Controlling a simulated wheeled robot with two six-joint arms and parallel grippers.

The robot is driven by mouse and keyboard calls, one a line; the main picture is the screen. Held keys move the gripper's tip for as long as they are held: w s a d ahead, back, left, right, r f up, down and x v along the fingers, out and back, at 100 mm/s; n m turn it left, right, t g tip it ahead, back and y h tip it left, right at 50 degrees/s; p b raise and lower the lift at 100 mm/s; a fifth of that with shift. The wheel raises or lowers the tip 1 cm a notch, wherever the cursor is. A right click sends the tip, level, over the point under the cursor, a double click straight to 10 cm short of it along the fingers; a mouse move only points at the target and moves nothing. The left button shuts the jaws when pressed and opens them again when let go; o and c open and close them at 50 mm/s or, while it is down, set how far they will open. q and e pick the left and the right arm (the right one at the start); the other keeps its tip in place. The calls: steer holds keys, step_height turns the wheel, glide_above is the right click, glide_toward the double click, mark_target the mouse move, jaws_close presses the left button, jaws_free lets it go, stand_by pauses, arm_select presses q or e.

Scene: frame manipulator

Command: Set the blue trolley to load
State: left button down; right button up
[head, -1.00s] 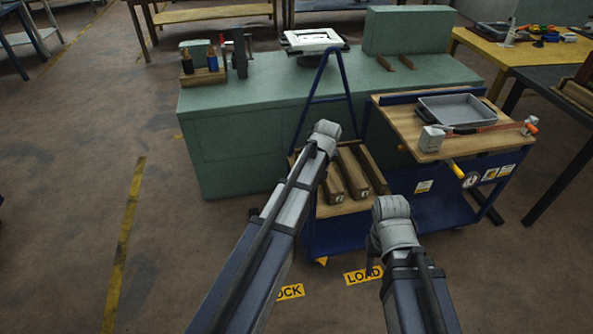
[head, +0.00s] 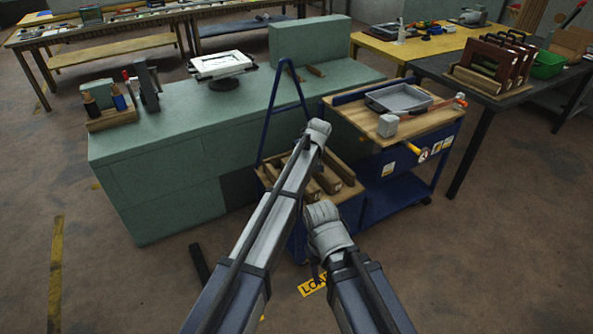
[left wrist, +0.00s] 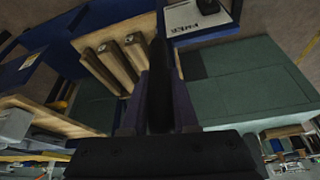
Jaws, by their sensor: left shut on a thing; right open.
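The blue trolley (head: 375,212) stands in front of the green bench. It has a blue A-shaped frame (head: 268,122), a wooden top and a lower wooden rack with dark wooden blocks (head: 328,182). The yellow LOAD floor label (head: 313,286) lies at its near side, partly covered by my right arm. My left gripper (left wrist: 158,110) is shut on a dark bar, seemingly part of the trolley; in the head view my left wrist hides the grip. My right gripper (head: 318,268) is open beside the trolley's near side, its fingers mostly hidden.
The green bench (head: 160,170) stands close behind and left of the trolley. A grey tray (head: 398,98) and a hammer lie on the trolley's top. A dark table (head: 480,95) with racked frames stands to the right. Open floor lies left and at lower right.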

arm_select(q)
steer(key=shift+w+d, duration=0.25)
steer(key=shift+d, duration=0.15)
steer(key=c, duration=0.7)
jaws_free()
steer(key=shift+w+d, duration=0.1)
steer(key=shift+s+r+p, duration=0.25)
steer(key=shift+r+p, duration=0.3)
steer(key=shift+p, duration=0.05)
steer(key=p+v, duration=0.6)
steer(key=shift+s+r, duration=0.15)
steer(key=shift+r, duration=0.15)
